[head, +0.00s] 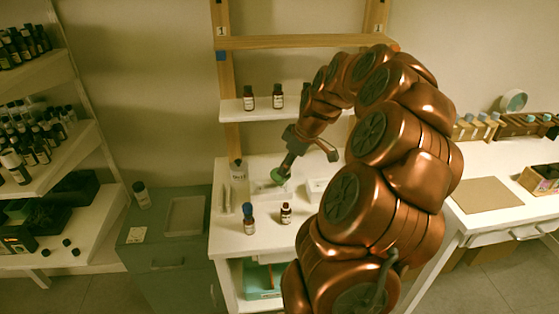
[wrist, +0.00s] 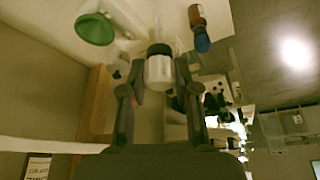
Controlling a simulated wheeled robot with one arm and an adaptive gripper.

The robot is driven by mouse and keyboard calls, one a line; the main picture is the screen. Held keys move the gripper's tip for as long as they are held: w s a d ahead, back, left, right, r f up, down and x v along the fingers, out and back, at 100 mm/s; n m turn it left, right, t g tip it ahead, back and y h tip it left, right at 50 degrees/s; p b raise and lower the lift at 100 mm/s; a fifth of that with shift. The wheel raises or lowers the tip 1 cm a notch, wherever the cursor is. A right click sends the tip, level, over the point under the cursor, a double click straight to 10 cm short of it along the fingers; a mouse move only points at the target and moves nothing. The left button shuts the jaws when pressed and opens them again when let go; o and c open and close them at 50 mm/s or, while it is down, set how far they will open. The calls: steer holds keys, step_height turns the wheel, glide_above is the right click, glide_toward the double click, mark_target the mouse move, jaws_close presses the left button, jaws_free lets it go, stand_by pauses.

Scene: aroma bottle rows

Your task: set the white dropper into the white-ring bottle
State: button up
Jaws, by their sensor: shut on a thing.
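My gripper (head: 287,166) hangs over the white worktop, beside a small green round thing. In the wrist view my gripper (wrist: 160,76) is shut on a white cylinder with a dark end, seemingly the white dropper (wrist: 159,70). The dropper cannot be made out in the head view.
The green thing (head: 279,175) lies on the worktop (head: 262,237). Two bottles (head: 264,97) stand on the small shelf above. A bottle rack (head: 35,150) is at left, a grey cabinet (head: 165,235) beside the worktop. The worktop's front is mostly clear.

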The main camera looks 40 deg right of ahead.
mark_target(288, 176)
steer(key=shift+s+d+f+b, duration=0.1)
steer(key=shift+s+b, duration=0.05)
steer(key=shift+b, duration=0.55)
steer(key=shift+f+b, duration=1.7)
steer(key=shift+f, duration=0.2)
steer(key=shift+f+b, duration=0.15)
steer(key=shift+b, duration=0.35)
steer(key=shift+f, duration=0.25)
steer(key=shift+f+b, duration=0.4)
steer(key=shift+b, duration=0.1)
steer(key=shift+f+b, duration=0.3)
steer(key=shift+f, duration=0.05)
steer(key=shift+f+b, duration=0.3)
steer(key=shift+f, duration=0.05)
steer(key=shift+f+b, duration=0.9)
steer(key=shift+f, duration=0.25)
